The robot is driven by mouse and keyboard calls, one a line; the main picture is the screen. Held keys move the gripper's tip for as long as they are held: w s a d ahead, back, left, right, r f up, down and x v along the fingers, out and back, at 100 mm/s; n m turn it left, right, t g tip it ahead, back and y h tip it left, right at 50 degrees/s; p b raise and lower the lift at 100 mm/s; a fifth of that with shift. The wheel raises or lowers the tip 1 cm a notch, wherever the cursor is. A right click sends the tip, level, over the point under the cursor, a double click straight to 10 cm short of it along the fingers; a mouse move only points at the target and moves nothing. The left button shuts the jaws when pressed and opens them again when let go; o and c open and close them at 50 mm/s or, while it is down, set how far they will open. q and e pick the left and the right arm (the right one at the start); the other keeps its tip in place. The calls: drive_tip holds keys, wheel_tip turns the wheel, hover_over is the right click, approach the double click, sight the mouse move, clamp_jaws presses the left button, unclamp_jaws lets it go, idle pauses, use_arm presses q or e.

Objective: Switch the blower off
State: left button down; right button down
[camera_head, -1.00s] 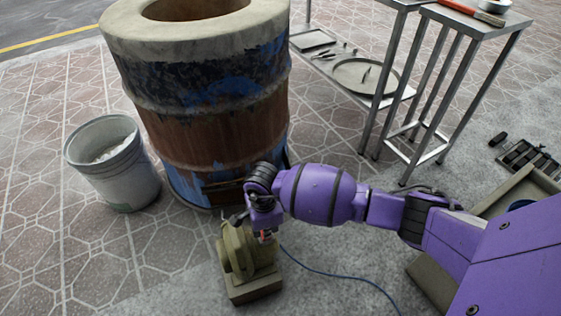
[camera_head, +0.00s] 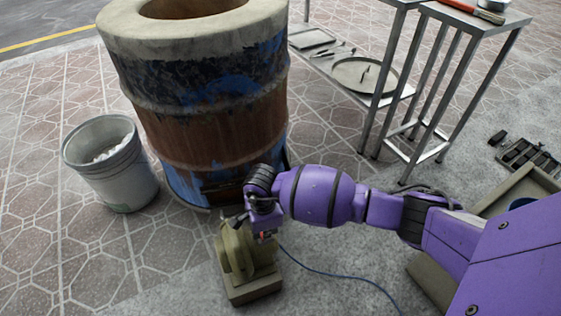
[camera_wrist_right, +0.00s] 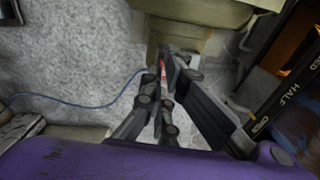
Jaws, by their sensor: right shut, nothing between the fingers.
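The blower (camera_head: 238,248), an olive-green housing on a block base, stands on the paving in front of the barrel oven. It also shows at the top of the wrist view (camera_wrist_right: 195,12). My right gripper (camera_head: 263,234) is at the blower's upper right side. In the wrist view its fingers (camera_wrist_right: 165,68) are together and empty, pointing at the blower. A small red part (camera_wrist_right: 163,69) shows by the fingertips, and I cannot tell if they touch it. The switch's position cannot be read. My left gripper is not in view.
The barrel oven (camera_head: 215,135) stands close behind my right gripper. A metal bucket (camera_head: 115,175) is at its left. A blue cable (camera_head: 335,274) runs along the floor to the right. A metal table (camera_head: 460,20) stands at the back right. A dark plate with lettering (camera_wrist_right: 285,85) is right of the fingers.

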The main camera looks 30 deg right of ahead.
drive_tip(key=shift+w+f+b, duration=0.2)
drive_tip(key=shift+f+b, duration=0.15)
drive_tip(key=shift+f, duration=0.15)
idle(0.3)
drive_tip(key=shift+r+p, duration=2.4)
drive_tip(key=shift+r, duration=1.2)
drive_tip(key=shift+s+f, duration=0.1)
